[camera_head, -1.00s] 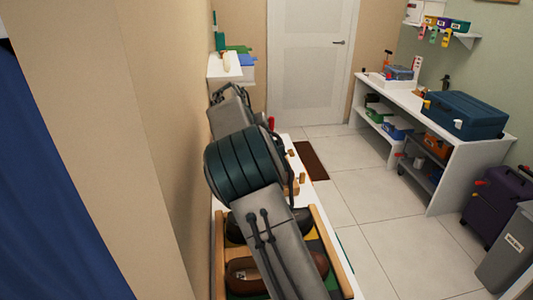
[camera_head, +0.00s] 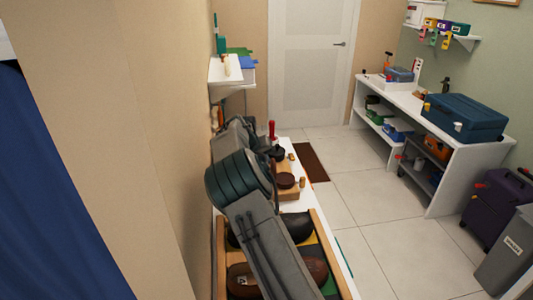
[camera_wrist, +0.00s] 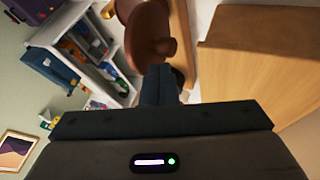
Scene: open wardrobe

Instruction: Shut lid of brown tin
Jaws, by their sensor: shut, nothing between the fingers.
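A brown rounded object with a small knob, which looks like the brown tin (camera_wrist: 148,35), is at the top middle of the wrist view. A round brown piece, likely part of the same tin (camera_head: 286,181), shows on the white bench beside my arm in the head view. How far its lid is open is hard to tell. My gripper (camera_wrist: 160,82) is shut and empty, with its fingertips pointing toward the brown object's knobbed end. Whether they touch cannot be told. In the head view my arm hides the fingertips.
A wooden-edged tray (camera_head: 327,249) with brown and black items lies at the near end of the bench. A red-handled tool (camera_head: 272,130) stands farther back. A wall shelf (camera_head: 232,76) is above. A wooden panel (camera_wrist: 250,55) fills the wrist view's upper right. Open floor lies right.

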